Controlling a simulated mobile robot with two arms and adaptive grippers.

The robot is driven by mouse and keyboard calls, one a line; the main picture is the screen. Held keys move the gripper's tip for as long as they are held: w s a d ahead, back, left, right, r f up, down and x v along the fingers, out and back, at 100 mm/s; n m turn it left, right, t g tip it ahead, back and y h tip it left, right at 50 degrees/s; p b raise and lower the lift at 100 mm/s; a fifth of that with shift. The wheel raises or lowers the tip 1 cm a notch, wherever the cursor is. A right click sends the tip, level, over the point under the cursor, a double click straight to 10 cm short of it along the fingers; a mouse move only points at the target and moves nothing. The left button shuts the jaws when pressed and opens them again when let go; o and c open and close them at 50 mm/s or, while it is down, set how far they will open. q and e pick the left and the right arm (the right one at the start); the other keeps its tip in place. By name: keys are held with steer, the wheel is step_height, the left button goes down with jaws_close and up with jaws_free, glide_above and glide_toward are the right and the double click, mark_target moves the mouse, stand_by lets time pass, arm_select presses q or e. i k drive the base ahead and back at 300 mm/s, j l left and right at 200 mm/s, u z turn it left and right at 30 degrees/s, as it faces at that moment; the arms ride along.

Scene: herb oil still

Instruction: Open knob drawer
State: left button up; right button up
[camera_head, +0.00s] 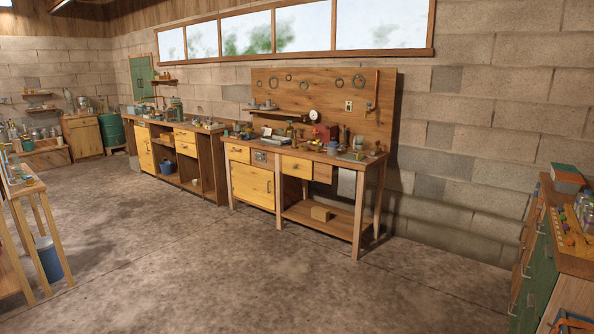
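The middle workbench (375,160) has a yellow wooden drawer (238,153) at its left and another drawer (296,166) near its centre. Both fronts look flush with the bench, and a small dark knob seems to show on the centre one. The longer bench behind it to the left has two stacked drawers (185,135), which also look closed. I cannot tell which of these is the knob drawer, as the fittings are too small. Neither of my grippers is in view.
A green-fronted cabinet (541,262) with metal handles stands at the right edge. A wooden table (27,187) with a blue bucket (49,258) under it stands at the left edge. The concrete floor (210,265) between them and before the workbench is clear.

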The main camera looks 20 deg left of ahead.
mark_target(303, 168)
steer(key=i+j+u, duration=0.3)
steer(key=i, duration=0.25)
steer(key=i+j+u, duration=0.15)
steer(key=i+u, duration=0.15)
steer(key=i, duration=0.25)
